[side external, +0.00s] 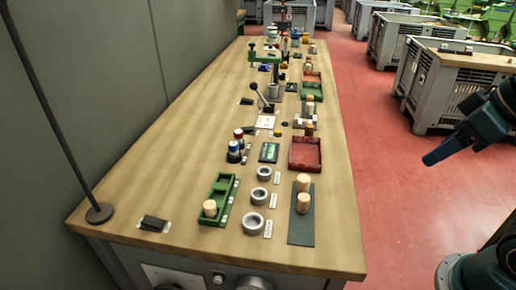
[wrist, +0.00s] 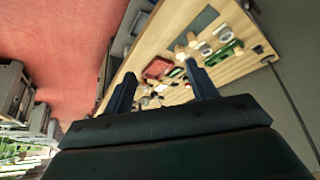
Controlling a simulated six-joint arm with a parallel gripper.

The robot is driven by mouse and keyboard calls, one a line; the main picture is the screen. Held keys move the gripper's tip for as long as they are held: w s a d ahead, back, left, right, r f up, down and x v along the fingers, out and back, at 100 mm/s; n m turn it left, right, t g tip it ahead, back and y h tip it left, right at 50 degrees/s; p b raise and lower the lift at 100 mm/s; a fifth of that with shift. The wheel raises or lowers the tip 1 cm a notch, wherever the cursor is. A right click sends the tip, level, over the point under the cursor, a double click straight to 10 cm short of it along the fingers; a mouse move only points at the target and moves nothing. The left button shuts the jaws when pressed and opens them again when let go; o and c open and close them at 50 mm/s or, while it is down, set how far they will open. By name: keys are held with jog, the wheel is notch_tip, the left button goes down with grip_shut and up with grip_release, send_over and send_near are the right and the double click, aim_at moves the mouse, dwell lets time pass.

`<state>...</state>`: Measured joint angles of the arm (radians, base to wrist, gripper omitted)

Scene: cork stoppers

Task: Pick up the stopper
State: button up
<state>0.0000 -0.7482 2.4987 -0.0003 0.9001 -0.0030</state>
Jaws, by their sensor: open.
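Two pale cork stoppers, a rear one (side external: 303,182) and a front one (side external: 303,203), stand on a dark mat (side external: 301,234) near the table's front right. Another cork stopper (side external: 210,208) sits in the front end of a green tray (side external: 221,190). Which one the task means I cannot tell. In the wrist view, the mat pair shows small, with one stopper (wrist: 181,53) clear. My gripper (side external: 432,158) is off the table's right side, above the red floor, far from the stoppers. In the wrist view my gripper (wrist: 161,84) has its blue fingers wide apart with nothing held.
Grey metal rings (side external: 257,196) stand between the green tray and mat. A red tray (side external: 305,155) lies behind the mat. Bottles (side external: 235,150), a lever press (side external: 264,101) and other fixtures fill the middle. A thin pole (side external: 98,212) stands at left. The left tabletop is mostly clear.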

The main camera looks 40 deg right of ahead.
jog(key=n+g+y, duration=0.2)
jog(key=n+g, duration=0.4)
jog(key=n, duration=1.2)
send_over(304, 178)
jog(key=d, duration=0.2)
notch_tip(304, 178, down, 10)
jog(key=shift+s+f, duration=0.1)
jog(key=shift+f, duration=0.05)
jog(key=shift+a+f, duration=0.2)
jog(key=shift+f, duration=1.2)
jog(key=shift+a+f, duration=0.25)
jog(key=shift+f, duration=1.2)
jog(key=shift+a+f, duration=0.2)
jog(key=shift+f, duration=1.2)
jog(key=shift+f, duration=0.1)
jog(key=shift+a+f, duration=0.2)
jog(key=shift+f, duration=1.05)
jog(key=shift+a+f, duration=0.15)
jog(key=shift+f, duration=1.05)
